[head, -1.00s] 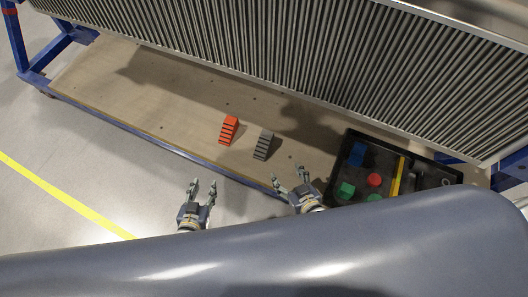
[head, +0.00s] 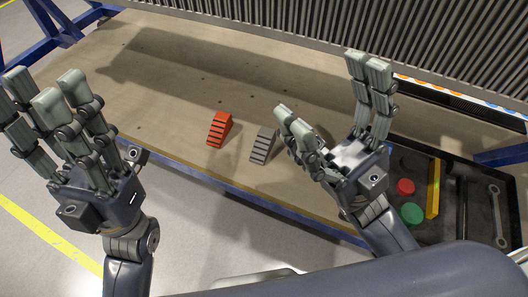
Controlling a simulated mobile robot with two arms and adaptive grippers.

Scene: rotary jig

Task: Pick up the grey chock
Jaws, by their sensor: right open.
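The grey chock (head: 263,145), a stepped wedge with dark ribs, sits on the wooden board (head: 170,100) near its front edge. My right gripper (head: 326,88) is open and empty, just right of the chock in the head view. Its near fingers overlap the chock's right side in the picture; I cannot tell whether they touch. The chock is not between the fingers. My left gripper (head: 38,88) is at the far left, its fingers spread and empty, well away from the chock.
A red chock (head: 219,129) stands just left of the grey one. A black tray (head: 457,232) at the right holds a red piece (head: 406,187), a green piece (head: 411,213), a yellow bar (head: 433,190) and a wrench (head: 497,215). A ribbed grey panel (head: 300,30) overhangs the back. The board's left part is clear.

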